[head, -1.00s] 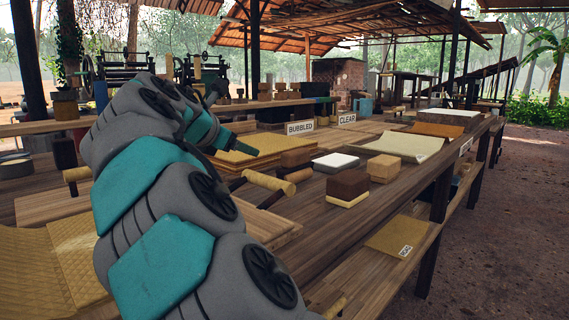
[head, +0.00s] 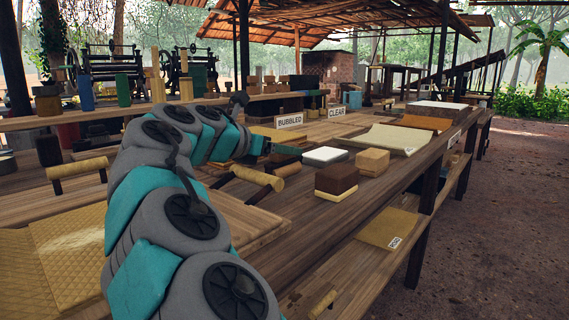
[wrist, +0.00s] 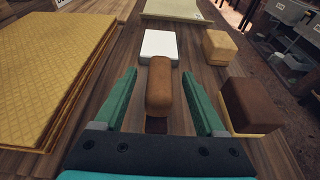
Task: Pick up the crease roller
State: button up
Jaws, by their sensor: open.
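A brown, rounded roller-like piece (wrist: 158,88) lies between my gripper's (wrist: 157,76) two green fingers in the wrist view. The fingers are open, with a gap visible on each side of it. Its near end is partly hidden by the gripper body. In the head view my gripper (head: 272,151) is over the bench, partly hidden by my arm. I cannot tell from the head view which one is between the fingers.
A brown block on a cream base (head: 336,178), a tan block (head: 372,162) and a white slab (head: 325,156) stand to the right. A stack of yellow textured sheets (wrist: 50,75) is left of the gripper. Another handled roller (head: 77,168) lies at left.

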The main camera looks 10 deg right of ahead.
jog(key=shift+x, duration=0.8)
grip_shut()
